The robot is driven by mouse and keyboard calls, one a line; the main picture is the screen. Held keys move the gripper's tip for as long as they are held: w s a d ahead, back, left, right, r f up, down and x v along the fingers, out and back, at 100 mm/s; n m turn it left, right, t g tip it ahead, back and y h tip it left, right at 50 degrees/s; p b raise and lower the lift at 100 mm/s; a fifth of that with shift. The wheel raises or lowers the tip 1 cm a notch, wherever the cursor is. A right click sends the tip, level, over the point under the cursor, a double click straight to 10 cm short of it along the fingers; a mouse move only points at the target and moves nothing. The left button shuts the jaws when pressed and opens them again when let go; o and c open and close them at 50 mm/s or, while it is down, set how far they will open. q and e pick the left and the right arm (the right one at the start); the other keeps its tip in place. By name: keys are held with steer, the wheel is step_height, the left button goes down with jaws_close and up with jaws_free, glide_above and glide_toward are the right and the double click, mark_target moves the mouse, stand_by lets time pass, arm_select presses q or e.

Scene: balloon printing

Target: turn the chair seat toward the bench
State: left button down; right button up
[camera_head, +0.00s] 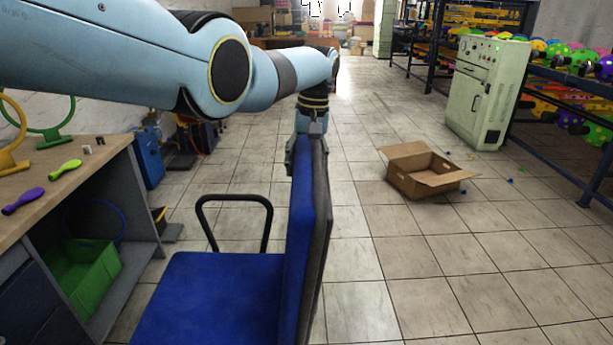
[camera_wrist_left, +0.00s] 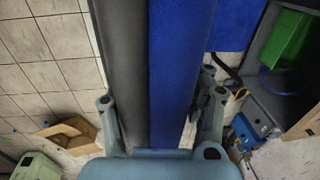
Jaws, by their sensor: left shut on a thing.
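The chair has a blue seat (camera_head: 215,300) and an upright backrest (camera_head: 300,225), blue in front and dark grey behind. The backrest is on the right side of the seat, and the seat's open front faces left, to the wooden-topped bench (camera_head: 105,165). My left gripper (camera_head: 307,148) is shut on the top of the backrest from above. In the left wrist view the fingers of the gripper (camera_wrist_left: 160,105) lie on either side of the backrest (camera_wrist_left: 175,60), and a corner of the seat (camera_wrist_left: 232,25) shows. The chair's base is hidden. My right gripper is not in view.
A black armrest (camera_head: 235,200) stands on the seat's far side. A green crate (camera_head: 85,275) sits under the bench. An open cardboard box (camera_head: 425,180) lies on the tiled floor to the right, near a pale green cabinet (camera_head: 487,95).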

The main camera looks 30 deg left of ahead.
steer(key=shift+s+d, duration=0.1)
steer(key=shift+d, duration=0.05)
arm_select(q)
steer(key=c, duration=0.5)
jaws_free()
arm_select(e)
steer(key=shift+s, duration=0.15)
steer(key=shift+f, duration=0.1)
arm_select(q)
steer(key=r, duration=0.8)
steer(key=d+r, duration=0.1)
steer(key=r, duration=0.3)
steer(key=shift+w, duration=0.35)
steer(key=shift+f, duration=0.15)
